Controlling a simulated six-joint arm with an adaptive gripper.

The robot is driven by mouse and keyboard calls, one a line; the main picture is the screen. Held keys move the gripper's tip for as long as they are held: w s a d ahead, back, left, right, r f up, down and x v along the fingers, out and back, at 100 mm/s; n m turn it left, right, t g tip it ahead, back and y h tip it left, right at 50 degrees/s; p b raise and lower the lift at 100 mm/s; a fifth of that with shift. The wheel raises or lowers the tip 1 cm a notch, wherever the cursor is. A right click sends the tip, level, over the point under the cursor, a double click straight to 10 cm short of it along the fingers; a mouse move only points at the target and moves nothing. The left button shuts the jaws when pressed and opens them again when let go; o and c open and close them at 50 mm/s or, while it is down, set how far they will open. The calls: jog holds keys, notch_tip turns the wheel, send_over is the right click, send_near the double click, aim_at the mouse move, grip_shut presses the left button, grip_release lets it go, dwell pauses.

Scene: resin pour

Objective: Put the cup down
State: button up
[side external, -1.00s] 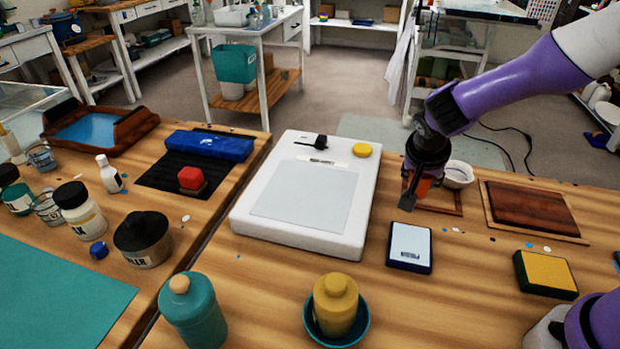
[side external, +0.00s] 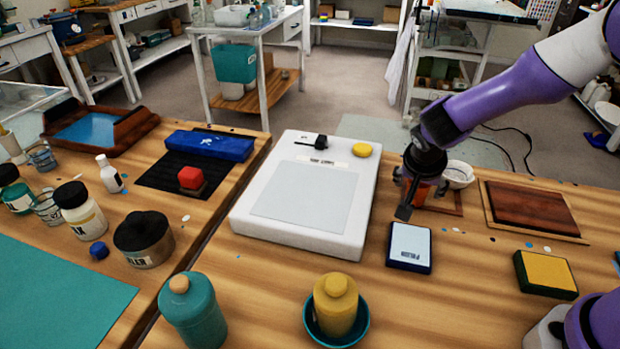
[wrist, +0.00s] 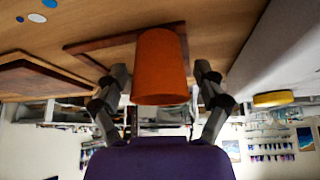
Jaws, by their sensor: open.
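An orange cup (wrist: 160,68) is in the middle of the wrist view, between the fingers of my gripper (wrist: 161,75). The fingers are open, with a gap showing on each side of the cup. In the side external view the cup (side external: 424,191) is mostly hidden behind my gripper (side external: 412,198), low over the right table, by a small wooden frame (side external: 449,203). The cup looks upright at the table surface, but its base contact is not clear to see.
A white bowl (side external: 459,174) stands close behind the cup. A white slab (side external: 345,225) with a yellow disc (side external: 362,150) lies to the left. A blue-edged box (side external: 410,247) is in front, and a brown wooden board (side external: 533,211) to the right.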

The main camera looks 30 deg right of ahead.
jog(key=shift+r, duration=0.25)
jog(key=v, duration=1.2)
jog(key=s+d+r+n+t+y, duration=0.1)
jog(key=s+r+n+y, duration=0.4)
jog(key=s+n, duration=0.6)
jog(key=shift+s+d+t, duration=0.2)
jog(key=shift+s+t, duration=0.5)
jog(key=shift+s, duration=0.05)
jog(key=shift+r, duration=0.15)
